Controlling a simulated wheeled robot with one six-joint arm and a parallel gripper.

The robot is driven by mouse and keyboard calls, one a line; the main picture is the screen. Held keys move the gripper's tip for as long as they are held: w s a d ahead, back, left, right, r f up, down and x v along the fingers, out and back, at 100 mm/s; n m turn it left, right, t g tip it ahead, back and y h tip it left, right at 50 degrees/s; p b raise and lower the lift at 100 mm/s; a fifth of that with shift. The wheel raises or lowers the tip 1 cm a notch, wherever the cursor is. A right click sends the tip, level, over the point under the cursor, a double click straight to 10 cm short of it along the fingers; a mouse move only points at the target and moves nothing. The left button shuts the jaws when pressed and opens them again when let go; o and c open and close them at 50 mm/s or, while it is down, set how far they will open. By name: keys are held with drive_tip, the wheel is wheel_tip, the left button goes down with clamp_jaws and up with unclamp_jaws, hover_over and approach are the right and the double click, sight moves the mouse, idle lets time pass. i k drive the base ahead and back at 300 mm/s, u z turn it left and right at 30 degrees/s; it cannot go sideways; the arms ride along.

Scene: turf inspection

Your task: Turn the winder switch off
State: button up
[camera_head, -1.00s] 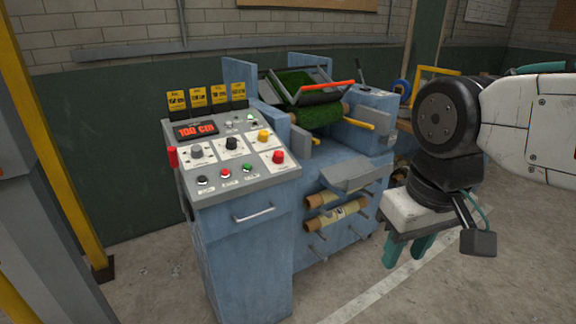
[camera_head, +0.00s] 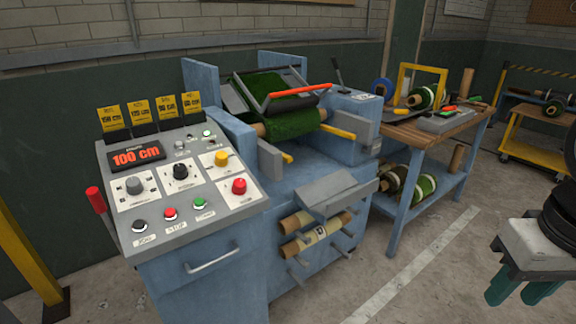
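The winder's sloped grey control panel (camera_head: 232,207) is at the left of the head view. It carries a grey knob (camera_head: 134,185), a black knob (camera_head: 180,171), a yellow knob (camera_head: 221,158) and a red knob (camera_head: 239,186). Black, red and green push buttons line its lower edge, and a red-handled lever (camera_head: 95,199) stands at its left side. The labels are too small to tell which control is the winder switch. The display (camera_head: 136,156) reads 100 cm. My gripper (camera_head: 516,292) is at the lower right, far from the panel, with its teal fingers apart and nothing between them.
The blue winding machine holds a green turf roll (camera_head: 290,124) behind the panel, and a drawer handle (camera_head: 211,259) sticks out below. A workbench (camera_head: 437,133) with rolls stands to the right. A yellow post (camera_head: 33,255) is at the left. The floor between machine and gripper is clear.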

sight(239, 187)
drive_tip(key=i, duration=1.05)
drive_tip(key=u, duration=0.8)
